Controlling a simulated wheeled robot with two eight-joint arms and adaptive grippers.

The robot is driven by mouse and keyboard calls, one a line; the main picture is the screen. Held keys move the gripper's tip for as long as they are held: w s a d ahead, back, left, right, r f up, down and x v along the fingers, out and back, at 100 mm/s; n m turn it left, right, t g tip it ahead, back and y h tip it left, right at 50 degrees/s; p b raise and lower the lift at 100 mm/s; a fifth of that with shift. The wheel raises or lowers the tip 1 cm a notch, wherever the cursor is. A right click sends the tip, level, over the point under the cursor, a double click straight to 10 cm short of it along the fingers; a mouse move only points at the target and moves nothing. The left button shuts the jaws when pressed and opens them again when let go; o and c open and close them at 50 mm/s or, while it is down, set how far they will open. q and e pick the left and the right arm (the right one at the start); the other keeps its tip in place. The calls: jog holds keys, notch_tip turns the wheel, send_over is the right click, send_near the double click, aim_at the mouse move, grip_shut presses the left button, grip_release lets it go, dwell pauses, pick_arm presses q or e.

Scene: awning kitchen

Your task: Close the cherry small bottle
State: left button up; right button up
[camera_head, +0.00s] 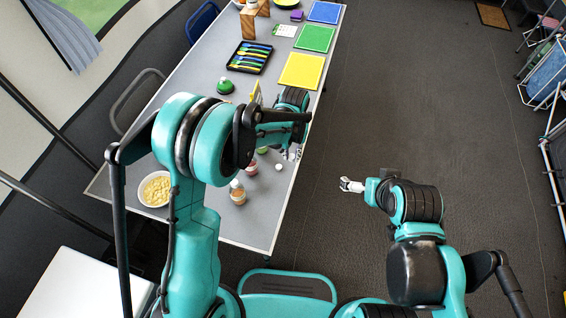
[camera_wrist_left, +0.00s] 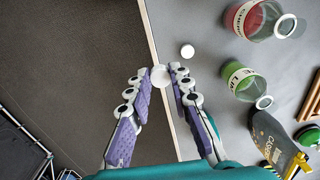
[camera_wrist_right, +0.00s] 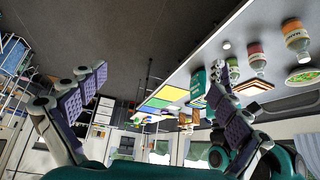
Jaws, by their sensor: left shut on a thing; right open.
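The cherry small bottle (camera_head: 251,168), clear with a red label, stands on the table's near right part. In the left wrist view the red-labelled bottle (camera_wrist_left: 250,18) shows an open mouth without a cap. My left gripper (camera_wrist_left: 161,79) is shut on a small white cap (camera_wrist_left: 161,74), held near the table edge and apart from the bottle. A second white cap (camera_wrist_left: 187,51) lies on the table; it also shows in the head view (camera_head: 278,167). In the head view my left gripper (camera_head: 292,153) is partly hidden by its arm. My right gripper (camera_head: 348,185) is open and empty, off the table's right side.
A green-labelled bottle (camera_wrist_left: 237,78) and an orange-labelled bottle (camera_head: 238,190) stand near the cherry one. A bowl (camera_head: 155,189) of pale food is at the near left. A cutlery tray (camera_head: 250,57) and a yellow board (camera_head: 302,70) lie farther back. The floor (camera_head: 400,100) at right is clear.

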pick_arm(q)
jog(key=shift+w+d+r, duration=0.15)
jog(key=shift+w+r, duration=0.05)
jog(key=shift+w, duration=0.05)
pick_arm(e)
jog(key=shift+r, duration=0.1)
jog(key=c, duration=0.8)
pick_arm(q)
jog(key=s+a+r+n, duration=0.1)
jog(key=s+a, duration=0.2)
jog(key=a, duration=0.5)
jog(key=s+a+r+n, duration=0.1)
jog(key=s+a, duration=0.3)
jog(key=a, duration=0.4)
jog(key=shift+s, duration=0.15)
pick_arm(e)
jog(key=shift+o, duration=0.2)
